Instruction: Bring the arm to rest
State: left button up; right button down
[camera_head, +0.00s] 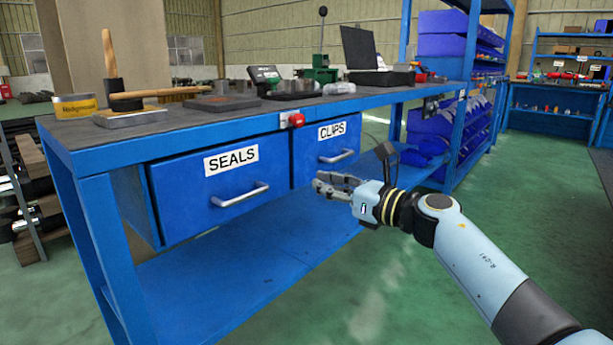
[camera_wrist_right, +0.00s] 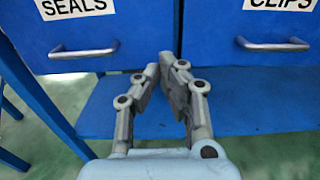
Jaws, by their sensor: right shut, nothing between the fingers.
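My right gripper (camera_head: 318,186) is in front of the blue workbench, below and in front of the CLIPS drawer (camera_head: 310,152). In the right wrist view its fingers (camera_wrist_right: 167,62) are drawn together at the tips, with nothing held between them. The fingertips point at the bench, between the handles of the SEALS drawer (camera_wrist_right: 92,25) and the CLIPS drawer, and appear apart from both. My right arm reaches in from the lower right. My left gripper is not in view.
A blue lower shelf (camera_head: 215,270) lies under the drawers and looks bare. Blue bin racks (camera_head: 447,45) stand behind. Green floor (camera_head: 400,290) is open around my arm.

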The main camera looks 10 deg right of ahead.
jog(key=s+d+f+m+g+h+p, duration=0.1)
jog(key=s+d+f+m+h+p, duration=0.25)
jog(key=s+f+m, duration=0.6)
jog(key=s+d+f+m+g+h+p, duration=0.15)
jog(key=s+d+f+m+p, duration=0.35)
jog(key=s+f, duration=0.65)
jog(key=s+d+f+m+g+h+p, duration=0.15)
jog(key=s+f+m+h, duration=0.25)
jog(key=s+f+m, duration=0.65)
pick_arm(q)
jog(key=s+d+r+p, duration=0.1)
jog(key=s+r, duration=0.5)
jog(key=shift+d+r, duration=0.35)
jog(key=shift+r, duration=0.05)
pick_arm(e)
jog(key=s+d+f+m+g+h, duration=0.1)
jog(key=s+f+m+g, duration=0.2)
jog(key=s, duration=0.9)
jog(key=s+d+f+m+g+h, duration=0.1)
jog(key=s+d+f+m+g, duration=0.1)
jog(key=s+m, duration=0.7)
jog(key=s+d+f+m+g+h, duration=0.1)
jog(key=s+f+m+g, duration=0.3)
jog(key=s, duration=1.1)
notch_tip(320, 180, down, 2)
jog(key=shift+d+m+g, duration=0.4)
jog(key=shift+m, duration=0.8)
jog(key=shift+w, duration=0.1)
